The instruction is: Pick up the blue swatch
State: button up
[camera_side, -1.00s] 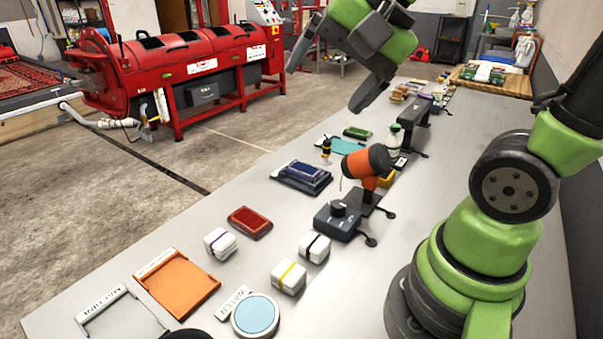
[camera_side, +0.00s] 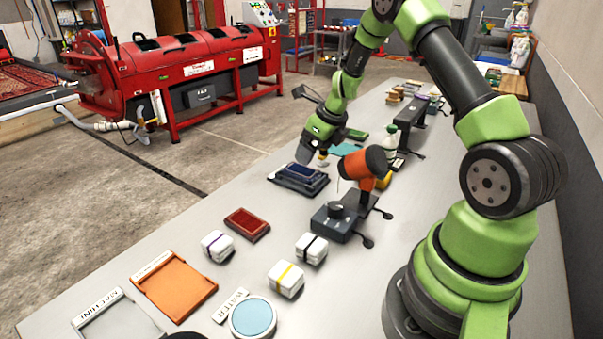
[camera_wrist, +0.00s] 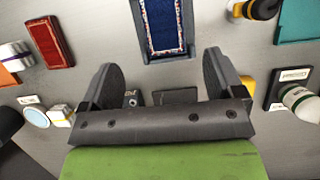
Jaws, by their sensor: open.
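The blue swatch (camera_side: 304,171) is a small dark-blue rug piece with a patterned border. It lies on a dark stack or tray (camera_side: 287,183) in the middle of the table. In the wrist view the blue swatch (camera_wrist: 163,25) shows at the top, just beyond the fingertips, in its dark holder (camera_wrist: 138,43). My gripper (camera_side: 309,153) is above the table by the swatch's far end, pointing down. In the wrist view my gripper (camera_wrist: 163,68) has its two fingers wide apart with nothing between them. Part of the swatch is cut off by the frame's top edge.
An orange tool on a stand (camera_side: 362,168) stands close to the right of the swatch. A red swatch (camera_side: 247,224), white blocks (camera_side: 286,279), an orange tray (camera_side: 175,287) and a round blue dish (camera_side: 253,317) are nearer. A green swatch (camera_side: 355,134) lies beyond.

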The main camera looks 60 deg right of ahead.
aim_at(304, 171)
jog(key=x, duration=0.7)
jog(key=shift+w+d+f, duration=0.15)
jog(key=shift+d+f, duration=0.1)
jog(key=c, duration=1.1)
jog(key=shift+r, duration=0.1)
